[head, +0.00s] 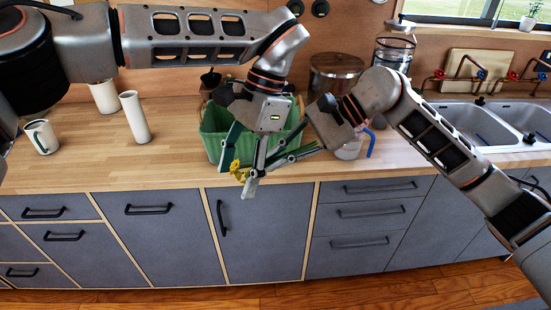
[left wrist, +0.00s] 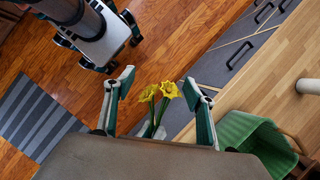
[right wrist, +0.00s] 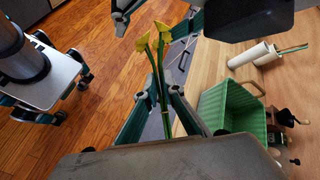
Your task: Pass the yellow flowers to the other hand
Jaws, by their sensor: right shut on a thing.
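The yellow flowers (head: 237,170) are in front of the counter edge in the head view. My right gripper (right wrist: 170,93) is shut on their green stems, and the blooms (right wrist: 152,36) stick out past its fingertips. My left gripper (left wrist: 157,84) is open, with one finger on each side of the flowers (left wrist: 160,91). In the left wrist view there are gaps between its fingers and the blooms. In the head view the left gripper (head: 244,165) points down and the right gripper (head: 280,160) reaches in from the right.
A green basket (head: 213,146) stands on the wooden counter (head: 175,169) just behind the grippers. A white mug (head: 41,137) and white cylinders (head: 135,117) are at the left. Sinks are at the right.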

